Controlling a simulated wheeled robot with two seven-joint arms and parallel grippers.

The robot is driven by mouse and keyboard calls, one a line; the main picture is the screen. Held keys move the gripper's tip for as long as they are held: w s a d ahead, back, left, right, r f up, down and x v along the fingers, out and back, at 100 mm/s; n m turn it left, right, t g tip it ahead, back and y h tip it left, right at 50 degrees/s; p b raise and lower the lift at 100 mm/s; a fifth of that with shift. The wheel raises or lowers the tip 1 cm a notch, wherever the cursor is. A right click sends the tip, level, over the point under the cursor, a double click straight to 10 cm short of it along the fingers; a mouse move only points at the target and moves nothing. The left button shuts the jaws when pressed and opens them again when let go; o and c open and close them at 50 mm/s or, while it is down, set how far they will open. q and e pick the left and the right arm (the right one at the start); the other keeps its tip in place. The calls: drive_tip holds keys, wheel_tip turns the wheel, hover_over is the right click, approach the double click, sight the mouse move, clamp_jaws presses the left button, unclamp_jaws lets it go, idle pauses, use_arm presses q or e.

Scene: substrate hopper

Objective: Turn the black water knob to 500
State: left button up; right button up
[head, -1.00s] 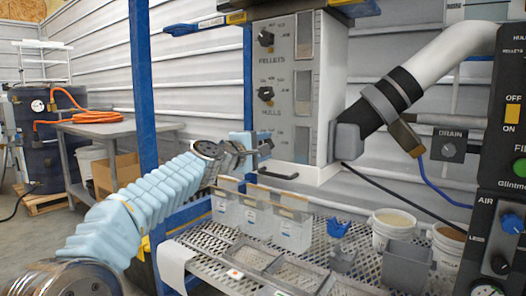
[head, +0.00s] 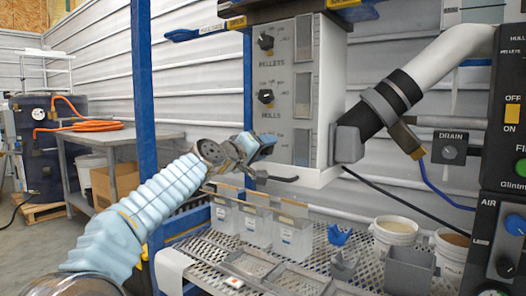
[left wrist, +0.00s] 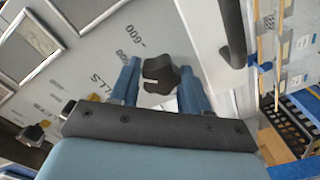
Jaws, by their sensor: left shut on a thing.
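In the head view my left gripper (head: 264,146) is at the lower part of the hopper's panel (head: 290,120), below two other black knobs, and covers the water knob there. My right gripper is not in view.
The black pellets knob (head: 265,42) and hulls knob (head: 265,97) are above my gripper. A black handle (head: 277,178) is just below it. A blue post (head: 145,110) stands left of the hopper, near my arm.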

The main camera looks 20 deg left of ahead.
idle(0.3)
use_arm(q)
drive_tip(key=o, duration=1)
drive_tip(key=b+v, duration=0.4)
drive_tip(key=v, duration=1)
drive_tip(key=shift+w, duration=0.15)
